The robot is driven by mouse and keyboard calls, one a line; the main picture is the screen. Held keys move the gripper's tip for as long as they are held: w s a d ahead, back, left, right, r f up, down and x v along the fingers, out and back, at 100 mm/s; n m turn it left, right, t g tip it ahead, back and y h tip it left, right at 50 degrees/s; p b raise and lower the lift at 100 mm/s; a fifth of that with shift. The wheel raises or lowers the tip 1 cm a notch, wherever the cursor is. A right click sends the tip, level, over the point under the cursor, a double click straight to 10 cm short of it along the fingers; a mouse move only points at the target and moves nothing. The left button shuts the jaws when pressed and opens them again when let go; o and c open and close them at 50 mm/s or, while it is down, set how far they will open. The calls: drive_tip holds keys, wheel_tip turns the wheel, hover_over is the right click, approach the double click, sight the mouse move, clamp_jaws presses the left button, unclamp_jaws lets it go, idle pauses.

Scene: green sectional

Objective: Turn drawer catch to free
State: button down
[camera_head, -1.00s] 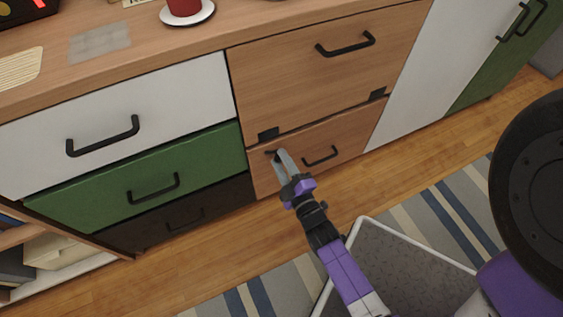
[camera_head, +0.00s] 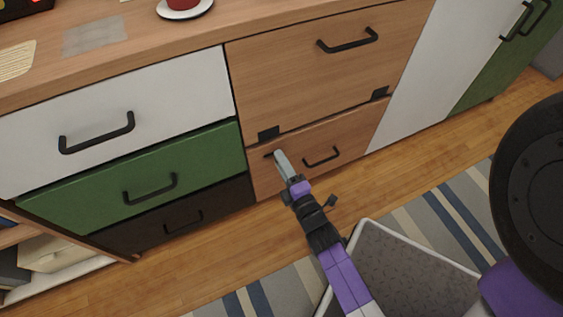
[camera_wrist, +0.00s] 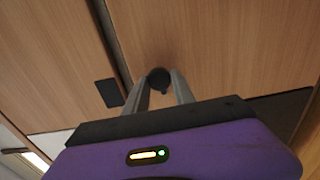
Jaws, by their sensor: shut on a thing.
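The wooden lower drawer (camera_head: 345,133) is shut, with a black bar handle (camera_head: 321,157). The drawer catch (camera_head: 269,155) is a small dark piece at its upper left; my fingers partly hide it in the head view. In the wrist view the catch (camera_wrist: 158,76) is a dark round knob with a short stub, between the fingertips. My gripper (camera_head: 279,156) is shut on the catch, its grey fingers seen nearly edge-on in the head view. The wrist view shows one finger on each side (camera_wrist: 158,90).
A larger wooden front (camera_head: 320,80) with a handle is above, with black tabs (camera_head: 268,133) along its lower edge. White (camera_head: 180,85), green (camera_head: 100,195) and dark drawers stand at left. A grey tray-like surface (camera_head: 410,270) lies on the striped rug below.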

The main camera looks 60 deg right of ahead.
drive_tip(key=c, duration=1.1)
unclamp_jaws()
drive_tip(key=shift+a, duration=0.1)
drive_tip(key=p+v, duration=0.2)
drive_tip(key=v, duration=0.5)
drive_tip(key=shift+s+a, duration=0.2)
drive_tip(key=shift+s, duration=0.15)
